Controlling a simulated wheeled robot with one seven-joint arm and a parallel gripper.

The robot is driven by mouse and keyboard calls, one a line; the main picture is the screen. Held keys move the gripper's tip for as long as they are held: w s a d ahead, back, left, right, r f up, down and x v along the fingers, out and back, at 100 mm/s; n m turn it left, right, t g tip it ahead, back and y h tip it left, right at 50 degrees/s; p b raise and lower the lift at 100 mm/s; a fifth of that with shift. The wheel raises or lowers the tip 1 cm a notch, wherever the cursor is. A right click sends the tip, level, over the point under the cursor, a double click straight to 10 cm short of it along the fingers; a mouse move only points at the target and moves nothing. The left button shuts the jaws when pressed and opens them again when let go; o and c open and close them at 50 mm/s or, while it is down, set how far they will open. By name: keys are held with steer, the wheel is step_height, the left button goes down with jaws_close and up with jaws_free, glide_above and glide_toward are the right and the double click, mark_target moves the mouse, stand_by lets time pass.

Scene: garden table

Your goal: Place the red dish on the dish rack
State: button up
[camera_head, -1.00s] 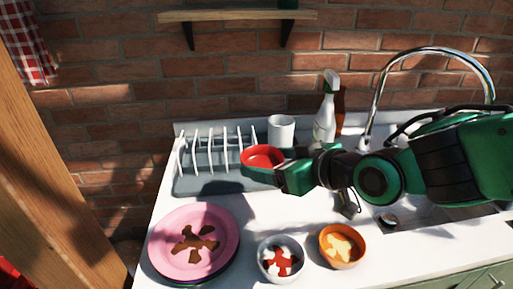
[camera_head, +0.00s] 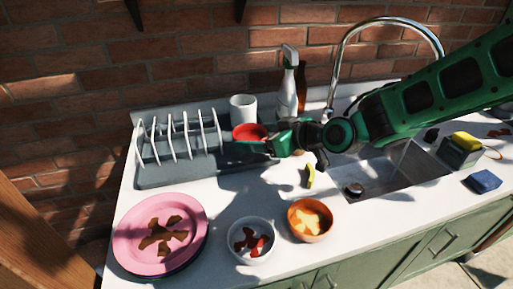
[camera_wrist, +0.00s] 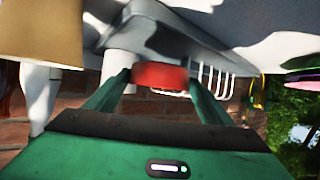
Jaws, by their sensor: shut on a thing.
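The red dish (camera_head: 249,132) is a small round bowl, held upright between the fingers of my gripper (camera_head: 268,140). In the wrist view the red dish (camera_wrist: 160,76) sits between the two green fingertips of my gripper (camera_wrist: 158,84). The dish rack (camera_head: 180,174) is a grey tray with several white upright dividers, against the brick wall at the left of the counter. The dish is by the right end of the rack, in front of the white cup. I cannot tell whether the dish touches the rack's tray.
A white cup (camera_head: 243,107) and a spray bottle (camera_head: 288,85) stand behind my gripper. A pink plate (camera_head: 128,222), a white bowl (camera_head: 233,233) and an orange bowl (camera_head: 297,226) are in front. The sink (camera_head: 385,180) with its tall tap (camera_head: 334,75) is at the right.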

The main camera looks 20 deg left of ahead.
step_height(320, 180, down, 4)
steer(key=shift+f, duration=0.1)
steer(key=o, duration=1.1)
steer(key=shift+s, duration=0.1)
steer(key=shift+d, duration=0.1)
steer(key=v, duration=1.2)
